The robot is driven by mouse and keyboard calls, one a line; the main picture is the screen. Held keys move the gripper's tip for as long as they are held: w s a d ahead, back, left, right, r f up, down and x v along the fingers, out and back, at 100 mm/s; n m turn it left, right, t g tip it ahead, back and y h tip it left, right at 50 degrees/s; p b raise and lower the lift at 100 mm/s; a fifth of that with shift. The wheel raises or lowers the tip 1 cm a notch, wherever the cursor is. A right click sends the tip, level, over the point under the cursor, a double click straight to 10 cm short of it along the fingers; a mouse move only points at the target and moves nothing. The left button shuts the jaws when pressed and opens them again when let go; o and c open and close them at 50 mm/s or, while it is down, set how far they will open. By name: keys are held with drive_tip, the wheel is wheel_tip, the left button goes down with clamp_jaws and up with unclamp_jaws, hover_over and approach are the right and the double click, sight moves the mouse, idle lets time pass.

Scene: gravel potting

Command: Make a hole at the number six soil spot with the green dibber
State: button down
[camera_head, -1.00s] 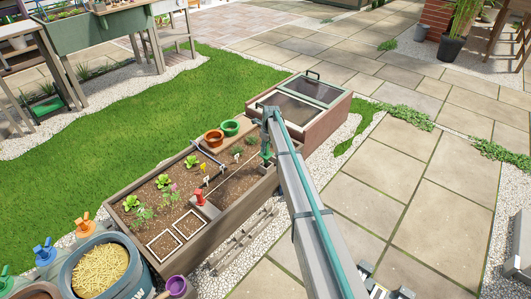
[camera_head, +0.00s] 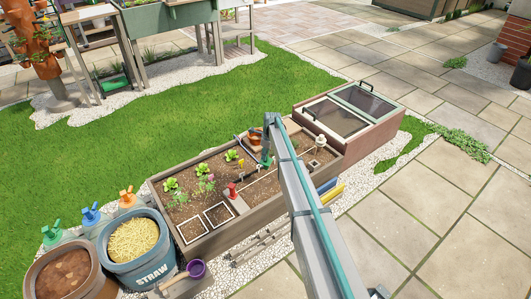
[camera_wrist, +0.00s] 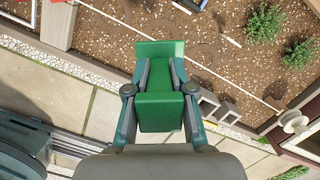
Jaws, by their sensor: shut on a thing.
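My gripper (camera_head: 267,136) is shut on the green dibber (camera_head: 265,158) and holds it over the right half of the wooden planter bed (camera_head: 263,208). In the wrist view, my gripper (camera_wrist: 160,95) grips the dibber's green block-shaped handle (camera_wrist: 158,50). The dibber's tip is hidden there by the handle. Brown soil (camera_wrist: 170,22) with white lines lies beyond it. I cannot read a number six at any soil spot. A small grey block (camera_head: 313,165) stands at the bed's right end, apart from the dibber.
Seedlings (camera_head: 170,185) and a red object (camera_head: 232,190) stand in the bed. An orange pot (camera_head: 254,141) is partly hidden behind my gripper. A cold frame (camera_head: 352,110) adjoins on the right. A straw tub (camera_head: 150,272) and purple scoop (camera_head: 196,269) are at front left.

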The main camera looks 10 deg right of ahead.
sight(266, 169)
drive_tip(key=shift+d+f+b, duration=0.1)
drive_tip(key=shift+f+b, duration=1.75)
drive_tip(key=shift+f, duration=2.1)
drive_tip(key=shift+f, duration=3.1)
drive_tip(key=shift+r+p, duration=3.05)
drive_tip(key=shift+r, duration=2.15)
